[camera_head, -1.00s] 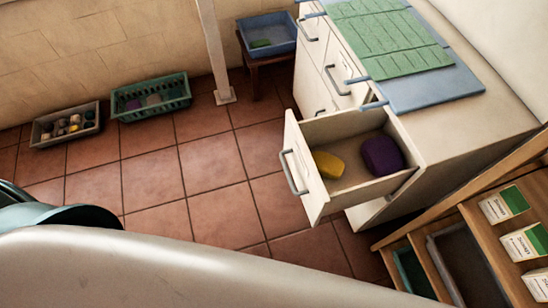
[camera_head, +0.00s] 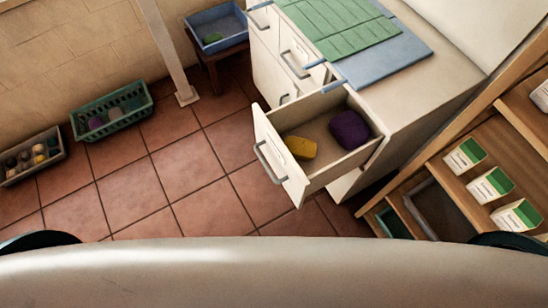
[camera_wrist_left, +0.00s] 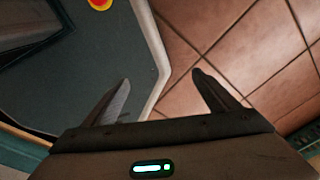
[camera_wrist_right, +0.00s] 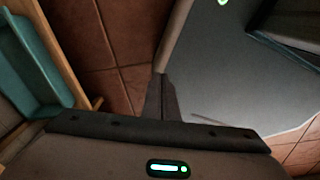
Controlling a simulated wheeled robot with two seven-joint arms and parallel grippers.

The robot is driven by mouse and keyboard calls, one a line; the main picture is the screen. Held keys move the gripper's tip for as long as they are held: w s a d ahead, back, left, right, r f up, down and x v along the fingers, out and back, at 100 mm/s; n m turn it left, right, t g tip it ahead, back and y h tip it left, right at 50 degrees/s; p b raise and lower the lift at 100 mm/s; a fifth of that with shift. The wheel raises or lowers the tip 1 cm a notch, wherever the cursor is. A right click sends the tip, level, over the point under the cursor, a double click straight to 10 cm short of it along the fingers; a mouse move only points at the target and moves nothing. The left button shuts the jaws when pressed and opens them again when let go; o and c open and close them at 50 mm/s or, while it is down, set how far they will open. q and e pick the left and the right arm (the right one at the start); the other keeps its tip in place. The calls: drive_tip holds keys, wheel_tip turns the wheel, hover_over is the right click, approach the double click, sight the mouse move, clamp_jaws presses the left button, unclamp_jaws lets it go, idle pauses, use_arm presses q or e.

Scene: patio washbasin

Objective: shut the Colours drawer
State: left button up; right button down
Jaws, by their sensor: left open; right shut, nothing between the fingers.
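An open drawer (camera_head: 283,169) sticks out from the white cabinet (camera_head: 270,60) toward the left in the head view. My left gripper (camera_wrist_left: 162,92) is open and empty over my base and the tiled floor. My right gripper (camera_wrist_right: 160,95) is shut and empty, near my base. Neither gripper shows in the head view, and neither touches the drawer.
Green and blue mats (camera_head: 345,30) lie on the cabinet top. A wooden shelf (camera_head: 450,185) with several green-and-white boxes stands right of the drawer. A blue tub (camera_head: 219,45), a green basket (camera_head: 112,128) and a grey tray (camera_head: 33,178) are at left. Tiled floor (camera_head: 165,175) is clear.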

drive_tip(key=shift+a, duration=0.25)
